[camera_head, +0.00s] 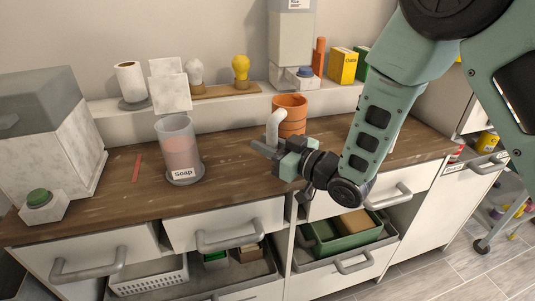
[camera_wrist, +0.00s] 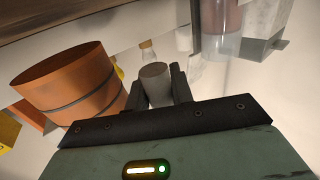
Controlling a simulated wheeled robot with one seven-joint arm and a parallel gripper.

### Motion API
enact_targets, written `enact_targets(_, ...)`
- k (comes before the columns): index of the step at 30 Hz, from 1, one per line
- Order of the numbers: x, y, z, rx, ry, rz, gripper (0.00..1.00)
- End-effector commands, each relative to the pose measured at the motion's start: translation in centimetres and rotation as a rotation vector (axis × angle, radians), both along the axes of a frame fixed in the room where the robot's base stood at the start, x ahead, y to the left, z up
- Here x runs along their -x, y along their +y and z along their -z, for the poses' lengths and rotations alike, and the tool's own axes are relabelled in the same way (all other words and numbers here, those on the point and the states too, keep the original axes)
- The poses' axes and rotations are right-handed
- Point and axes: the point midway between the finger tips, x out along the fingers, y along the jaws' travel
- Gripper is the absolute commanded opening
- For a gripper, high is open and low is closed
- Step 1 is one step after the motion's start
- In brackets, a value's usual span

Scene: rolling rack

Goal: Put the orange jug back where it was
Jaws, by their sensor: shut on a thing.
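The orange jug (camera_head: 291,113) is in front of the wall shelf, above the right part of the wooden counter, and looks roughly upright. Its pale grey handle (camera_head: 273,127) is on its left side. My gripper (camera_head: 277,152) is shut on this handle. In the wrist view the orange jug (camera_wrist: 72,85) is at the left, and the handle (camera_wrist: 155,84) stands between my two dark fingers (camera_wrist: 158,90).
A soap container (camera_head: 179,147) stands on the counter (camera_head: 125,193) left of the jug. The wall shelf (camera_head: 218,108) holds bulbs, a paper roll, a dispenser (camera_head: 291,50) and a yellow box (camera_head: 343,66). Below, an open drawer holds a green bin (camera_head: 343,238). Counter between soap and jug is clear.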

Motion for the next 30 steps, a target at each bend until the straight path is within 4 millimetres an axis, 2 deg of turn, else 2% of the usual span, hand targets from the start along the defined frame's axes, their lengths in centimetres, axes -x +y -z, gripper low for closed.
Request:
enact_targets(3, 0.0, 0.0, 1.9, 0.002, 0.001, -0.001, 0.00)
enact_targets(6, 0.0, 0.0, 2.8, 0.001, 0.001, 0.000, 0.00)
enact_targets(16, 0.0, 0.0, 3.0, -0.001, -0.001, 0.000, 0.00)
enact_targets(17, 0.0, 0.0, 3.2, -0.001, 0.001, 0.000, 0.26)
enact_targets(19, 0.0, 0.0, 3.1, 0.000, 0.001, 0.000, 0.45)
enact_targets(30, 0.2, -0.3, 3.1, 0.000, 0.001, 0.001, 0.45)
